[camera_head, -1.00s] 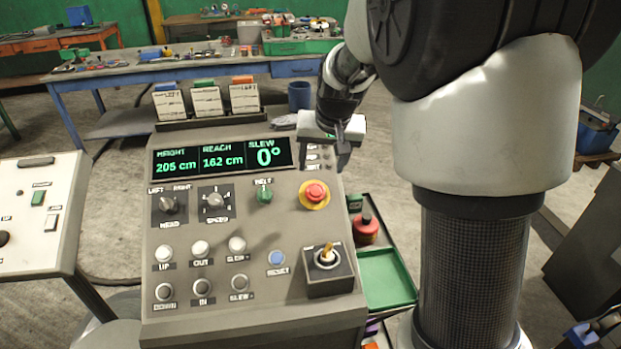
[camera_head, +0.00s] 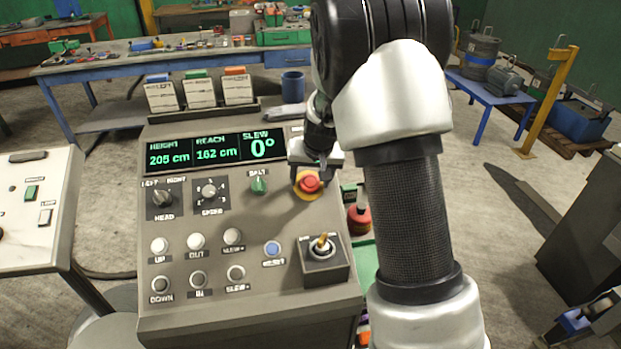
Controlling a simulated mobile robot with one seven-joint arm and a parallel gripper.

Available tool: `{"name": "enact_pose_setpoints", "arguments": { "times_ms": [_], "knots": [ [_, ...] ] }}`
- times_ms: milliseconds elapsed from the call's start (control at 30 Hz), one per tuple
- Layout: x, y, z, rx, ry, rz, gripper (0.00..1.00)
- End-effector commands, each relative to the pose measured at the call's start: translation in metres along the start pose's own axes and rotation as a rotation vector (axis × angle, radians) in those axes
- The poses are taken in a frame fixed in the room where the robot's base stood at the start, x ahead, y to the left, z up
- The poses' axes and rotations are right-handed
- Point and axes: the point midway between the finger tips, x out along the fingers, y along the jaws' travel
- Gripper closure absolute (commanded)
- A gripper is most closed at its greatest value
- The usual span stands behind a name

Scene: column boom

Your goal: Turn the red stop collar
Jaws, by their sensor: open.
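The red stop collar (camera_head: 309,184) is a round red knob on a yellow disc, at the upper right of the grey sloping control panel (camera_head: 190,315). My gripper (camera_head: 310,172) is open just above it, one finger on each side of the knob's upper part. I cannot tell whether the fingers touch the collar. The lower half of the red knob and the yellow disc's lower rim show below the fingers. The display (camera_head: 217,151) reads height 205 cm, reach 162 cm, slew 0°.
A blue reset button (camera_head: 272,249) is lower left. A red-bodied object (camera_head: 358,218) stands right of the panel. A white panel (camera_head: 35,210) is at far left.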

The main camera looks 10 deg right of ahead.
Motion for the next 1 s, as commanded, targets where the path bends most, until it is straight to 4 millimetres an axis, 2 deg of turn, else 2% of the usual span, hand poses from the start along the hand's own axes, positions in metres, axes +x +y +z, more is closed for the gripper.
{"name": "enact_pose_setpoints", "arguments": {
  "times_ms": [33,200,300,667,1000],
  "knots": [
    [-0.0001,-0.0001,0.0,0.0,0.0,0.0,0.4],
    [-0.0002,-0.0001,0.0001,0.0,0.0,0.0,0.69],
    [-0.0002,-0.0001,0.0002,0.0,0.0,0.0,0.81],
    [0.0011,0.0011,0.0006,0.071,0.0,-0.01,0.81],
    [0.0019,0.0027,0.0016,0.326,0.0,-0.048,0.81]
  ]
}}
